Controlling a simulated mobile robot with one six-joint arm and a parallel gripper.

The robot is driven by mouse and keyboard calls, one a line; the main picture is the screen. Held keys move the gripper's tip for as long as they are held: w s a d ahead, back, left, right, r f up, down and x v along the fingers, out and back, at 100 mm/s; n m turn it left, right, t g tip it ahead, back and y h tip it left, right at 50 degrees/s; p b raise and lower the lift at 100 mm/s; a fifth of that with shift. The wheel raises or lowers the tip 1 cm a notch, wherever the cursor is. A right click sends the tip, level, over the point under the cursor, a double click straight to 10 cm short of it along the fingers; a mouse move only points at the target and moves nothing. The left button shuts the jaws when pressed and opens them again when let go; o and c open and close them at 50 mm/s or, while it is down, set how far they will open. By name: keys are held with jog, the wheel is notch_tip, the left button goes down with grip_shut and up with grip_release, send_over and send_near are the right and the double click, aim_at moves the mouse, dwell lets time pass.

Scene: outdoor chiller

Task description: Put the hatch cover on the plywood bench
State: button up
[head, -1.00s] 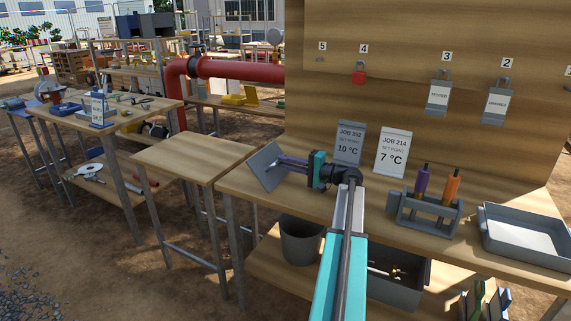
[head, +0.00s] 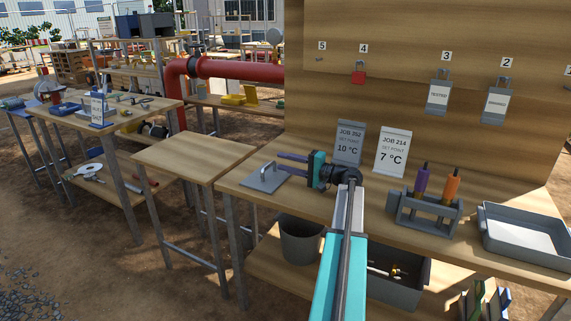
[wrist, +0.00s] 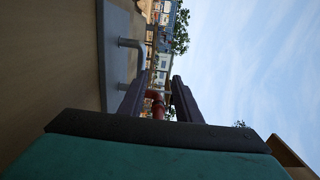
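The hatch cover (head: 261,181) is a grey square plate with a bent bar handle. It lies flat on the left end of the wooden bench (head: 340,197) with the sign board, handle up. My gripper (head: 267,160) is just beyond and right of the cover, low over the bench, its two dark fingers apart and empty. In the wrist view, the fingers (wrist: 160,82) show a clear gap, with the plate (wrist: 118,50) and its handle (wrist: 133,44) beside the left finger, not between them.
A bare wooden table (head: 185,158) stands left of the bench, with a gap between. Job signs (head: 391,151) stand behind my gripper. A rack with screwdrivers (head: 425,210) and a grey tray (head: 525,238) are to the right. A bin (head: 300,240) is below.

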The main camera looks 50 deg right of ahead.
jog(key=shift+v, duration=3.75)
jog(key=shift+r, duration=0.1)
